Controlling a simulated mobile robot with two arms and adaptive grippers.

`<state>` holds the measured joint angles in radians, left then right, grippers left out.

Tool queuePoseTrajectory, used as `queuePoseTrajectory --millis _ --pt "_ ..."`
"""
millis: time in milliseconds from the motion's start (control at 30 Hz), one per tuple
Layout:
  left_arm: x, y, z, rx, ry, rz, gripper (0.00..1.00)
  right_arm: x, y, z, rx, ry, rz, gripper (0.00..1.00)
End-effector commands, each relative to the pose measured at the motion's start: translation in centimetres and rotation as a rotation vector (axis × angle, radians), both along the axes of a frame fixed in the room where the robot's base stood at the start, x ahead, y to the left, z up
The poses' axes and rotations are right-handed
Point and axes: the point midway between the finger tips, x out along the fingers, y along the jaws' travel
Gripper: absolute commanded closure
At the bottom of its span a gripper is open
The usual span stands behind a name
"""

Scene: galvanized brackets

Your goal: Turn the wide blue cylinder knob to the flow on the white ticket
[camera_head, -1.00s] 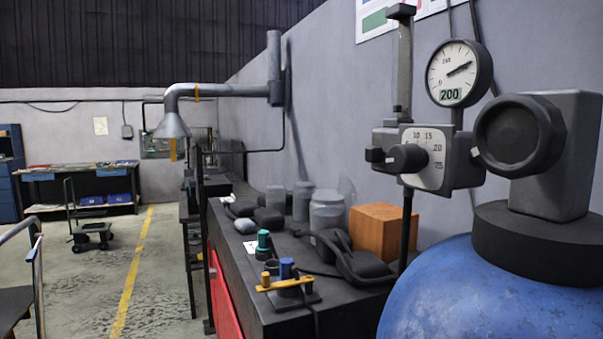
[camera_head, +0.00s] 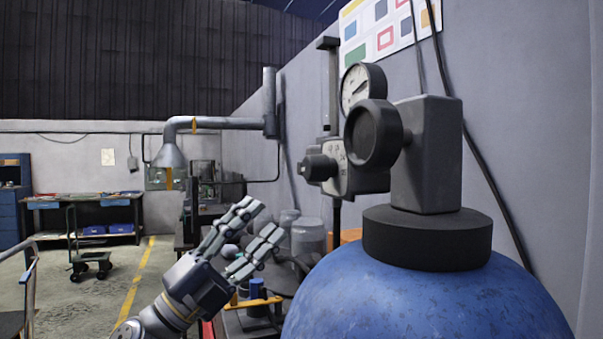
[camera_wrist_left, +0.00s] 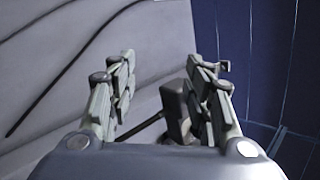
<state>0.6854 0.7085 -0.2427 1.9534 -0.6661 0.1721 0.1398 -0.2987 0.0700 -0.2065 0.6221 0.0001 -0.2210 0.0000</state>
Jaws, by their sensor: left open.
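The wide blue cylinder (camera_head: 430,305) stands at the lower right in the head view, with a black collar (camera_head: 428,240) and a grey block (camera_head: 430,155) on top. A large black round knob (camera_head: 373,135) sticks out left of the block. Behind it are a round gauge (camera_head: 356,88) and a white scale plate (camera_head: 338,150) with a smaller dark knob (camera_head: 317,167). My left gripper (camera_head: 263,218) is open, below and left of the knobs, touching neither. Its spread fingers show in the left wrist view (camera_wrist_left: 160,75). I cannot make out a white ticket with a flow value.
The dark bench behind my gripper holds grey jars (camera_head: 308,236), a small blue cap (camera_head: 257,288) and a yellow lever (camera_head: 253,304). A grey duct (camera_head: 220,123) hangs behind. A cart (camera_head: 88,262) stands on the floor at left. A dark block (camera_wrist_left: 178,110) shows between the fingers in the wrist view.

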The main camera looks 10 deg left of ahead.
Motion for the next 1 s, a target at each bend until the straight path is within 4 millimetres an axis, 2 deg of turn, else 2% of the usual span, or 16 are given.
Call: queuePoseTrajectory --millis 33,100,200,333,500,633,800,900,1000 --pt "-1.8 -0.7 2.4 0.090 -0.090 -0.007 0.54 -0.4 -0.4 -0.2 -0.005 0.006 0.000 0.34" --pt "-4.2 -1.8 4.7 0.213 -0.193 -0.018 0.54 -0.7 -0.9 -0.3 -0.010 0.010 -0.001 0.34" --pt "-7.4 -3.1 7.0 0.396 -0.324 -0.015 0.54 -0.8 -1.4 -0.4 -0.017 0.012 -0.002 0.34" --pt "-10.9 -3.7 8.6 0.639 -0.462 0.021 0.54 -0.7 -1.6 -0.5 -0.019 0.011 -0.005 0.34" --pt "-14.0 -2.9 9.5 0.926 -0.567 0.109 0.54 -0.5 -1.6 -0.7 -0.018 0.006 -0.005 0.34" --pt "-15.3 -1.7 9.7 1.079 -0.596 0.177 0.54 -0.2 -1.5 -0.8 -0.018 0.002 -0.005 0.34" --pt "-15.9 -0.6 9.8 1.177 -0.601 0.227 0.54 -0.1 -1.2 -0.8 -0.014 0.001 -0.004 0.34" --pt "-15.8 -0.8 9.9 1.193 -0.602 0.235 0.54 -0.1 -0.8 -0.5 -0.009 0.001 -0.004 0.34" --pt "-15.2 -1.8 10.0 1.195 -0.603 0.234 0.54 -0.1 -0.5 0.0 -0.005 0.001 -0.003 0.34"
